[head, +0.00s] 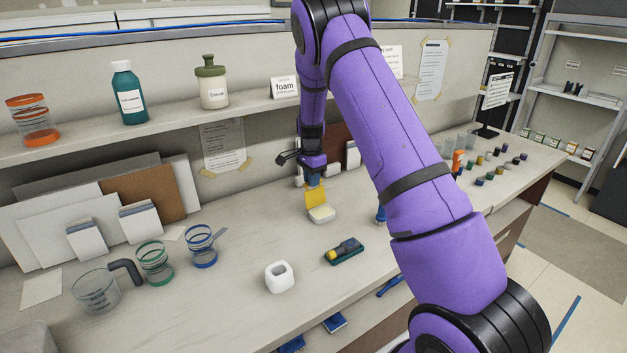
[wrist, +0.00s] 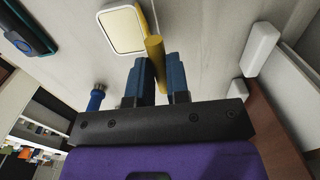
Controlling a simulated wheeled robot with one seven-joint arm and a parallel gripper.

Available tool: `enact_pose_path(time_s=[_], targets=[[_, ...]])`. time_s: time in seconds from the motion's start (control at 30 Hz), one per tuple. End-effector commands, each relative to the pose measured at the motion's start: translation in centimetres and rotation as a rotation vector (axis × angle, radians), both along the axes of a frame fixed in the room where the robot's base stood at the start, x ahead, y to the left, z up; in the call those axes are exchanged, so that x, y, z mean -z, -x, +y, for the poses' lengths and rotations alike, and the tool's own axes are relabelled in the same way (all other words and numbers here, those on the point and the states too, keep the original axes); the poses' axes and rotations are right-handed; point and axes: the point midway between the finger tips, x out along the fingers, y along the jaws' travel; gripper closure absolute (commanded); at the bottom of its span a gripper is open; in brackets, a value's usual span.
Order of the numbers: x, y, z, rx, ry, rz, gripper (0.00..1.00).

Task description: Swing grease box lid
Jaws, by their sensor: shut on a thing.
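The grease box stands on the bench in the head view, with a white base (head: 322,215) and a yellow lid (head: 315,197) that stands steeply up from its back edge. My gripper (head: 313,181) is just above the lid, its blue fingers at the lid's upper part. In the wrist view, the yellow lid (wrist: 155,50) shows edge-on between the two blue fingertips of my gripper (wrist: 160,72). The gripper is shut on the lid. The hinge is hard to make out.
In front of the box are a dark green tray (head: 344,252) with a yellow-and-dark item and a white hollow block (head: 280,277). Glass cups (head: 200,247) stand to the left. Pale blocks (wrist: 262,48) stand near the gripper's right side in the wrist view.

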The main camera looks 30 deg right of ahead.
Motion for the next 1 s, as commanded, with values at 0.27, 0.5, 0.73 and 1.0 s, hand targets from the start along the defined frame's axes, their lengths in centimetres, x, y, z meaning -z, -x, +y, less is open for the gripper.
enact_pose_path(time_s=[0.27, 0.5, 0.73, 1.0], targets=[[0.0, -0.63, 0.1, -0.002, 0.002, -0.011, 1.0], [-0.03, -0.73, 0.12, -0.002, 0.002, -0.014, 1.0], [-0.02, -0.61, 0.09, -0.002, 0.003, -0.011, 0.58], [-0.52, -0.51, 0.07, -0.001, 0.002, -0.009, 0.58]])
